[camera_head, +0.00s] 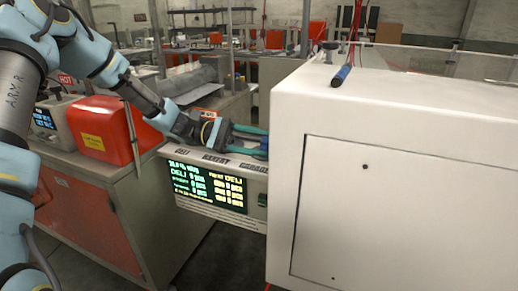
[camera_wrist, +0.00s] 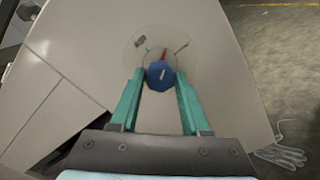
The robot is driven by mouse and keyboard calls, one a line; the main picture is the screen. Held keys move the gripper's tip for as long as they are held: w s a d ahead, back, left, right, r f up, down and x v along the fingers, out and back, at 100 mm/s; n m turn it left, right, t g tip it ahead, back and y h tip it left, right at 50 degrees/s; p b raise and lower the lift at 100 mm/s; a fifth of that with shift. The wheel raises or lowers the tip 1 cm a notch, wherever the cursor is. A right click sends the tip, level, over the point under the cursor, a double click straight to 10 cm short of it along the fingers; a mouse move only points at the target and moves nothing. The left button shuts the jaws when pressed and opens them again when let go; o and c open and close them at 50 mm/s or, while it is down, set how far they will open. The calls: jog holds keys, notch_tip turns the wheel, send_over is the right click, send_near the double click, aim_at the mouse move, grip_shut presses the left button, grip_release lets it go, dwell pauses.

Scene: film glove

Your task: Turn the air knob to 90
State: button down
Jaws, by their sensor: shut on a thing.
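The air knob (camera_wrist: 160,75) is a blue faceted knob with a white pointer mark, on a round pale dial plate (camera_wrist: 148,48) in the wrist view. A red mark shows on the plate just above the knob. My gripper (camera_wrist: 160,80) has its two green fingers on either side of the knob, closed on it. In the head view my gripper (camera_head: 264,139) reaches right to the near side of the white machine (camera_head: 400,190), and the knob is mostly hidden there. The dial's numbers are too small to read.
A panel with a green-lit display (camera_head: 208,189) is below my gripper. A red box (camera_head: 103,130) stands on a cabinet at left. A blue-handled tool (camera_head: 342,75) lies on the machine top. A pale glove (camera_wrist: 281,156) lies on the floor at lower right.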

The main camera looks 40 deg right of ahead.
jog(key=shift+m+b, duration=1.45)
jog(key=shift+m, duration=1.85)
jog(key=shift+c, duration=1.9)
grip_release()
jog(key=b+v, duration=0.2)
jog(key=v, duration=0.9)
